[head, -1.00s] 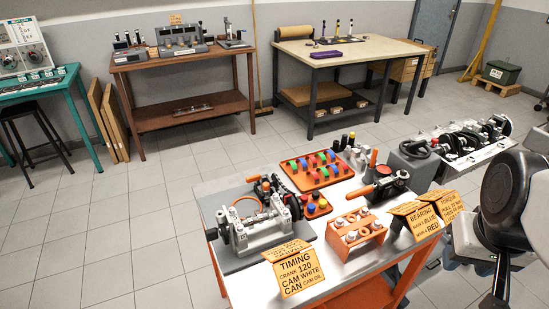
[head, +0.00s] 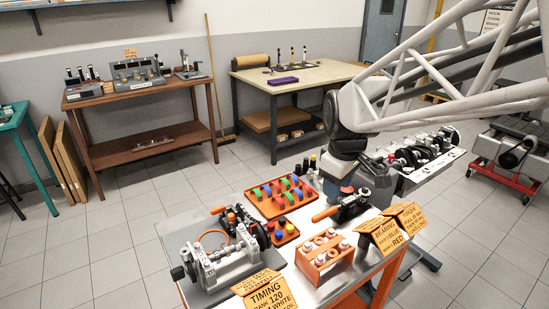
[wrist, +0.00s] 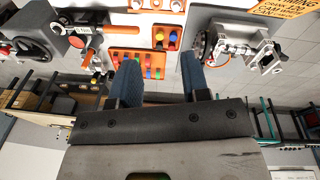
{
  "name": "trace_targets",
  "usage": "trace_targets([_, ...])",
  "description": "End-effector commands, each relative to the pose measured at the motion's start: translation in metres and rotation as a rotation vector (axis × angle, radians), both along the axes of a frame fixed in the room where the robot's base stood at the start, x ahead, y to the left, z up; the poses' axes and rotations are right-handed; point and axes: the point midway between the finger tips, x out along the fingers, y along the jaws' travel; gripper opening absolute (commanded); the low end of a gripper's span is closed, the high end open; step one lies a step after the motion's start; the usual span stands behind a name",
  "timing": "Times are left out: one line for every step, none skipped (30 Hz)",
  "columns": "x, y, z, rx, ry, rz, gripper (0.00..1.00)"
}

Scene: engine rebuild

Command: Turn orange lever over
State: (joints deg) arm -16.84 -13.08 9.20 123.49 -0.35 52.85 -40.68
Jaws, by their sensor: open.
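An orange-handled lever (head: 325,213) sticks out to the left of a black clamp-like fixture (head: 352,204) on the metal bench, tilted slightly upward. A second orange handle (head: 218,210) shows by the silver engine fixture at the left, so I cannot tell for sure which lever is meant. My gripper (head: 345,188) hangs over the back right of the bench, behind the black fixture and apart from its lever. In the wrist view my gripper (wrist: 161,75) has its two blue fingers spread with nothing between them. An orange handle (wrist: 88,57) shows left of the fingers.
An orange tray (head: 282,198) of coloured caps lies left of my gripper. A silver engine fixture (head: 215,262), an orange rack (head: 322,258) and orange signs (head: 382,236) stand toward the front. A grey block (head: 376,180) stands right beside my gripper.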

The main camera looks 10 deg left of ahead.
Motion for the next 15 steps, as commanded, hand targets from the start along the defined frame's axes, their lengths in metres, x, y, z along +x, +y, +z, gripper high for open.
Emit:
trace_targets([0.011,0.013,-0.004,-0.006,0.006,0.05,0.43])
trace_targets([0.016,0.02,-0.006,-0.009,0.008,0.078,0.43])
trace_targets([0.023,0.03,-0.009,-0.014,0.011,0.119,0.43])
trace_targets([0.028,0.037,-0.01,-0.016,0.012,0.149,0.43])
trace_targets([0.033,0.044,-0.013,-0.02,0.015,0.177,0.43])
trace_targets([0.04,0.054,-0.016,-0.024,0.017,0.217,0.43])
trace_targets([0.045,0.062,-0.018,-0.027,0.02,0.247,0.43])
trace_targets([0.05,0.069,-0.021,-0.031,0.022,0.277,0.43])
trace_targets([0.056,0.08,-0.024,-0.034,0.023,0.317,0.43])
trace_targets([0.061,0.088,-0.027,-0.038,0.027,0.346,0.43])
trace_targets([0.065,0.095,-0.03,-0.04,0.027,0.376,0.43])
trace_targets([0.071,0.106,-0.034,-0.044,0.03,0.416,0.43])
trace_targets([0.075,0.114,-0.037,-0.047,0.032,0.446,0.43])
trace_targets([0.079,0.123,-0.04,-0.049,0.034,0.475,0.43])
trace_targets([0.085,0.133,-0.045,-0.053,0.038,0.515,0.43])
